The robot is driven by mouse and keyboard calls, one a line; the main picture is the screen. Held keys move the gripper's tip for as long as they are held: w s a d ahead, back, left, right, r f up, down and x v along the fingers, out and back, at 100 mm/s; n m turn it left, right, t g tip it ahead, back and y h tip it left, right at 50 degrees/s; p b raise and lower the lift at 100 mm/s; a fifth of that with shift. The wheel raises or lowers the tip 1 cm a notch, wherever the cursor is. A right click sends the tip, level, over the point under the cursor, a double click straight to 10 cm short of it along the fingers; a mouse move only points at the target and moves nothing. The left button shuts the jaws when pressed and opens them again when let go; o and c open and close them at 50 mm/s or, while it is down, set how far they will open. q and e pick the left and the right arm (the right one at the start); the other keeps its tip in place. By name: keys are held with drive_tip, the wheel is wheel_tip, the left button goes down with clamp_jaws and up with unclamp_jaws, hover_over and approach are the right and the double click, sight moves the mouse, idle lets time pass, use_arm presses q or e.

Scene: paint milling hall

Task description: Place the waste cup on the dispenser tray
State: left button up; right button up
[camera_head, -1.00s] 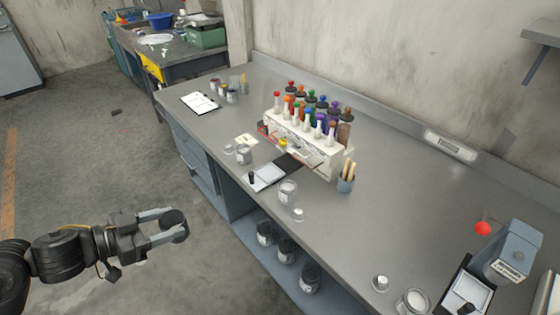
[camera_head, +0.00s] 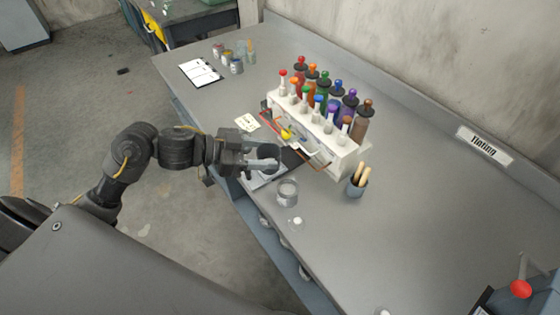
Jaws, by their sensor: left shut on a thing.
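My left gripper (camera_head: 262,158) reaches over the front edge of the bench. It is shut on a dark grey round cup (camera_head: 269,154), which I take for the waste cup, and holds it in front of the bottle rack. The white dispenser rack (camera_head: 345,151) holds several bottles with coloured caps. A flat tray-like piece (camera_head: 318,158) lies at the foot of the rack's front; I cannot tell for sure that it is the dispenser tray. The gripper partly hides a pale flat device and dark mat beneath it. My right gripper is not in view.
A clear jar (camera_head: 287,192) and a small white-topped item (camera_head: 295,222) stand near the bench's front edge. A cup of wooden sticks (camera_head: 357,182) stands right of the rack. A clipboard (camera_head: 201,72) and small pots lie far left. The bench's right middle is clear.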

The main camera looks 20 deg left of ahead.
sight(268, 157)
use_arm(q)
drive_tip(key=d, duration=0.1)
drive_tip(key=s+d+n+t+y, duration=0.1)
drive_tip(key=d, duration=0.1)
drive_tip(key=shift+s+r, duration=0.1)
drive_tip(key=shift+r, duration=0.05)
drive_tip(key=b, duration=0.1)
drive_tip(key=f+b, duration=0.1)
drive_tip(key=b, duration=0.1)
drive_tip(key=a+f+n+t+y+b, duration=0.1)
drive_tip(key=b, duration=0.1)
drive_tip(key=shift+w+f, duration=0.1)
drive_tip(key=shift+w, duration=0.2)
drive_tip(key=shift+w+a+f+b, duration=0.25)
drive_tip(key=shift+w+a+b, duration=0.15)
drive_tip(key=shift+w, duration=0.15)
drive_tip(key=shift+w+a+f+b, duration=0.25)
drive_tip(key=shift+w+a+b, duration=0.1)
drive_tip(key=shift+w, duration=0.2)
drive_tip(key=w+a+f, duration=0.1)
drive_tip(key=w+f, duration=0.1)
drive_tip(key=w+a+f, duration=0.3)
drive_tip(key=w+f, duration=0.1)
drive_tip(key=shift+w+a, duration=0.3)
drive_tip(key=shift+w+a+f, duration=0.2)
drive_tip(key=shift+w+f, duration=0.05)
drive_tip(key=shift+f, duration=0.05)
wheel_tip(268, 157, down, 3)
drive_tip(key=shift+w+f+p, duration=0.1)
drive_tip(key=shift+p, duration=0.35)
